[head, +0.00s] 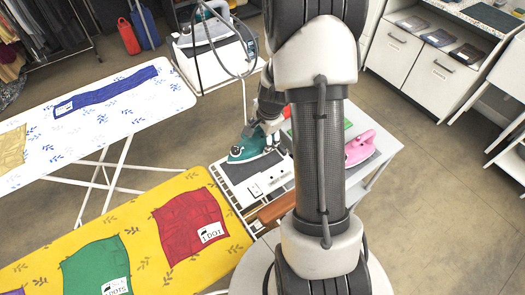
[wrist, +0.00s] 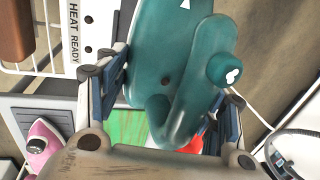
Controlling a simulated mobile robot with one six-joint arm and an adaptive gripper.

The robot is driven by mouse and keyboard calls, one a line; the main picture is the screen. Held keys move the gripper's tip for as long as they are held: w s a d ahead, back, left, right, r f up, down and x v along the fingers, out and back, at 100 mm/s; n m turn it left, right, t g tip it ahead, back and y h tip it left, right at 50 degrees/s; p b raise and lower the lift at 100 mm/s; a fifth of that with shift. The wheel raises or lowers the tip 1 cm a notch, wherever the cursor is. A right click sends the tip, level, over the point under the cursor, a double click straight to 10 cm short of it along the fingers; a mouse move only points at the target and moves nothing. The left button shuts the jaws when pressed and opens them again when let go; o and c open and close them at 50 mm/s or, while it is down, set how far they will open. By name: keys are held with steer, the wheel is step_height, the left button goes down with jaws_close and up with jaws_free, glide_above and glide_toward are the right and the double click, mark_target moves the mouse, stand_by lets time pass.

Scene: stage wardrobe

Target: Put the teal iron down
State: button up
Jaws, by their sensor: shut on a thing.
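The teal iron (head: 247,147) is in my gripper (head: 268,138), over the far left part of the small white table (head: 393,146). In the wrist view the teal iron (wrist: 160,45) fills the upper middle, with its rounded handle between the two fingers of my gripper (wrist: 172,88). The fingers are closed on the iron from both sides. I cannot tell whether its sole touches anything below. My arm hides much of the table in the head view.
A pink iron (head: 360,147) stands on the table's right part; the wrist view shows it too (wrist: 42,143). A white HEAT READY panel (head: 268,178) and wire rack lie close to the teal iron. A yellow ironing board (head: 130,225) is at left. Floor is open at right.

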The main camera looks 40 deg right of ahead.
mark_target(257, 167)
steer(key=shift+s+b+x, duration=0.2)
steer(key=shift+b+x, duration=0.2)
steer(key=shift+x, duration=0.5)
steer(key=shift+s+b+x, duration=0.2)
steer(key=shift+b+x, duration=0.15)
steer(key=shift+x, duration=0.6)
steer(key=shift+s+b+x, duration=0.15)
steer(key=shift+b+x, duration=0.25)
steer(key=shift+x, duration=0.5)
steer(key=shift+f, duration=0.15)
steer(key=shift+f, duration=0.15)
steer(key=o, duration=1.9)
